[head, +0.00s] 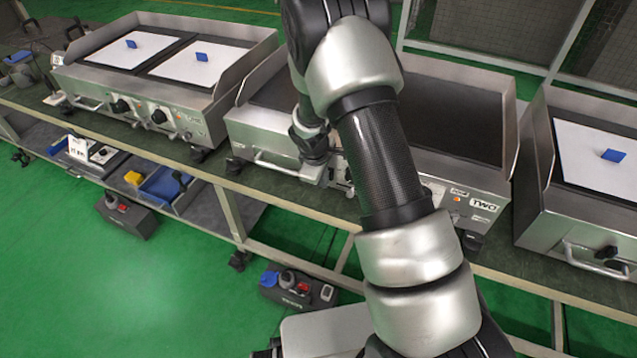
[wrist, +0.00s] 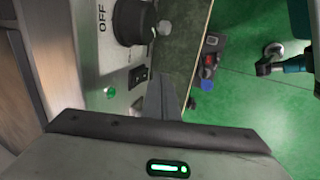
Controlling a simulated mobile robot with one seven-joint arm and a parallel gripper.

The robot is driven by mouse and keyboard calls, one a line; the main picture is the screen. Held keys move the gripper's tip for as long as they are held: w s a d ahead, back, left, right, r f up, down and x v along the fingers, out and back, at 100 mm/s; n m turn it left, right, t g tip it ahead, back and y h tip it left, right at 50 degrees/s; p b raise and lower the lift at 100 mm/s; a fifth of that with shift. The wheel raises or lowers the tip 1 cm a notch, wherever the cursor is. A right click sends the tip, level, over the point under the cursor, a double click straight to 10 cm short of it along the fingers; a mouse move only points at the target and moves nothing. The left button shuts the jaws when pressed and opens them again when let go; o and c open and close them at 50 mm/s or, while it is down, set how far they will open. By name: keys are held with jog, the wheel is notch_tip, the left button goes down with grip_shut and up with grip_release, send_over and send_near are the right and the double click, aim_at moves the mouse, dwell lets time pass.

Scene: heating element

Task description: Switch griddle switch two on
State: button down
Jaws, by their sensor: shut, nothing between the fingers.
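The middle griddle in the head view carries the label TWO (head: 484,204) on its steel front panel. My arm crosses in front of that panel and hides much of it, including the switch. In the wrist view the panel shows a black knob (wrist: 130,22) beside the word OFF, a small black rocker switch (wrist: 138,76) and a green indicator (wrist: 110,92). My gripper (wrist: 162,90) is shut and empty, with its fingers close beside the rocker switch. I cannot tell whether they touch it. The switch's position is too small to read. The fingers are hidden in the head view.
A griddle (head: 165,60) with white sheets and blue pieces stands to the left. Another griddle (head: 590,165) stands at the right. Grey boxes with controls (head: 298,290) sit low by the table frame. Green floor (head: 130,290) is clear at the front left.

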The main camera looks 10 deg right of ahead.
jog(key=shift+w+d+f, duration=0.1)
jog(key=shift+w+d, duration=0.2)
jog(key=shift+w, duration=0.15)
jog(key=shift+w+d+f+b, duration=0.15)
jog(key=shift+w+f+b, duration=0.05)
jog(key=shift+b, duration=0.1)
jog(key=shift+r, duration=0.2)
jog(key=shift+r+p, duration=0.6)
jog(key=shift+r, duration=0.15)
